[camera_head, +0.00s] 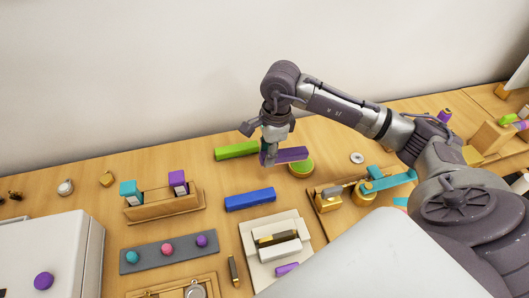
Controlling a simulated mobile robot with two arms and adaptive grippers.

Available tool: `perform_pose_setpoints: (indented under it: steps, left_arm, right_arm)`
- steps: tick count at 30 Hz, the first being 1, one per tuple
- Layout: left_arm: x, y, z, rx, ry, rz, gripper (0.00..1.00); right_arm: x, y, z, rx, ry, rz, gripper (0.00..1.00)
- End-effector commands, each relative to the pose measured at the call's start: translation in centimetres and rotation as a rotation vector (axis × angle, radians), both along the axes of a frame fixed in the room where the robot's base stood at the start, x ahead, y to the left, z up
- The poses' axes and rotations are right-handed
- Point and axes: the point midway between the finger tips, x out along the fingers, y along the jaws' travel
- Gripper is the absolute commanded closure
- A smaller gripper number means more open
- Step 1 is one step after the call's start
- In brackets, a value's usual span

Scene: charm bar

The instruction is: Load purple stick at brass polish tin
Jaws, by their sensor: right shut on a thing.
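My right gripper (268,154) points down over the back middle of the table and is shut on the purple stick (292,154) near its left end. The stick lies roughly level and stretches to the right. A round tin with a green top and a brass-coloured side (302,170) stands just below the stick in the picture. The stick hides part of its back rim; I cannot tell whether they touch. My left gripper is not in view.
A green bar (236,150) lies left of the gripper and a blue bar (250,199) lies in front. A wooden rack (165,207) with teal and purple blocks is at left. A teal piece (388,182) on a wooden stand is at right.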

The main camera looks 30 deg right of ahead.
Motion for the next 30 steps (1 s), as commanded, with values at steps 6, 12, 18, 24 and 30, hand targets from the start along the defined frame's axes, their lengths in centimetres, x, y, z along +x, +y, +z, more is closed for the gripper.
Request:
perform_pose_setpoints:
  steps: [6,12,18,24,30]
  left_arm:
    - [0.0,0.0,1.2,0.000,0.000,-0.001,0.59]
    - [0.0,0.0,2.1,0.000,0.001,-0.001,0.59]
    - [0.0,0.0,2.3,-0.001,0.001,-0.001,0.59]
    - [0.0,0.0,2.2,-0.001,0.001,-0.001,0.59]
    - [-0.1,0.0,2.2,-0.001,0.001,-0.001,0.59]
  right_arm:
    - [0.0,0.0,2.1,0.000,-0.001,0.000,1.00]
    - [0.0,0.0,3.7,0.001,-0.001,0.000,1.00]
    - [0.0,0.0,4.2,0.001,0.000,0.000,1.00]
    - [0.0,0.0,4.2,0.000,0.000,0.000,1.00]
    - [0.0,0.0,4.2,0.000,0.000,0.000,1.00]
